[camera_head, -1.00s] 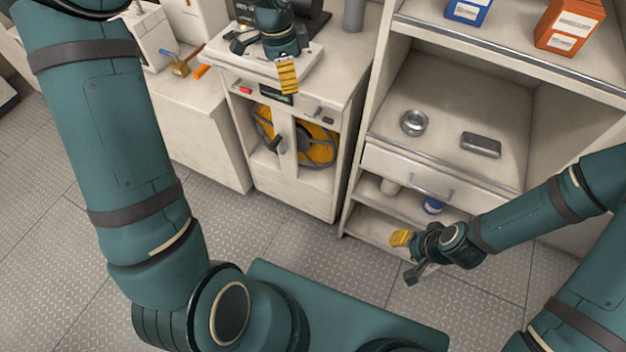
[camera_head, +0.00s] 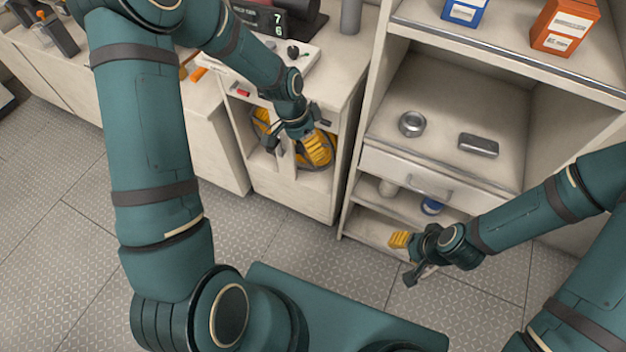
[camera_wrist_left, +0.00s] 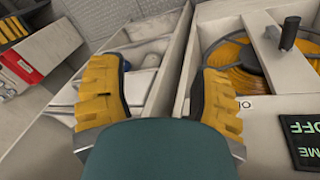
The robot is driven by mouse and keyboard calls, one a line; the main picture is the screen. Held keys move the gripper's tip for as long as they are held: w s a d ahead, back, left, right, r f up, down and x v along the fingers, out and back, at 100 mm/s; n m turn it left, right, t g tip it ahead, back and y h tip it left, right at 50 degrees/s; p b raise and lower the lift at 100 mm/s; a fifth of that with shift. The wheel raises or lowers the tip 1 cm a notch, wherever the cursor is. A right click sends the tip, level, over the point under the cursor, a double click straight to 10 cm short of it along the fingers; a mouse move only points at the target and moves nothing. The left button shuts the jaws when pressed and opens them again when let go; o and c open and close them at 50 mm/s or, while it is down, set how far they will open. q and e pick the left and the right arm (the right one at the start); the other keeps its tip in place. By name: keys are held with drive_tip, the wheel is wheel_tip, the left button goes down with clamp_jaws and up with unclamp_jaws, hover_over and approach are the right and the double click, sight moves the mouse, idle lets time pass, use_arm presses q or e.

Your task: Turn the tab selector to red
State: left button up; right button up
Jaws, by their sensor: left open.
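My left gripper (camera_head: 308,150) hangs in front of the cabinet with the yellow reel. In the left wrist view its two yellow-padded fingers (camera_wrist_left: 160,100) are spread with nothing between them. A small dark knob (camera_head: 293,50) stands on the white panel on top of this cabinet, and a red tab (camera_head: 242,90) shows on its front. I cannot tell for sure which part is the tab selector. A dark display with green letters reading OFF (camera_wrist_left: 302,135) is right of the fingers in the wrist view. My right gripper (camera_head: 405,258) is open and empty, beside the shelf unit.
The yellow reel (camera_wrist_left: 235,60) sits in the cabinet opening, with a dark handle (camera_wrist_left: 290,32) before it. The shelf unit at right holds a metal ring (camera_head: 411,124), a grey box (camera_head: 478,145) and a drawer (camera_head: 405,175). The floor in front is clear.

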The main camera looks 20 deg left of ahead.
use_arm(q)
drive_tip(key=s+d+f+n, duration=0.3)
drive_tip(key=s+f, duration=0.2)
drive_tip(key=f, duration=0.2)
drive_tip(key=shift+s+d+h, duration=0.15)
drive_tip(key=shift+d+h, duration=0.1)
drive_tip(key=shift+h, duration=0.05)
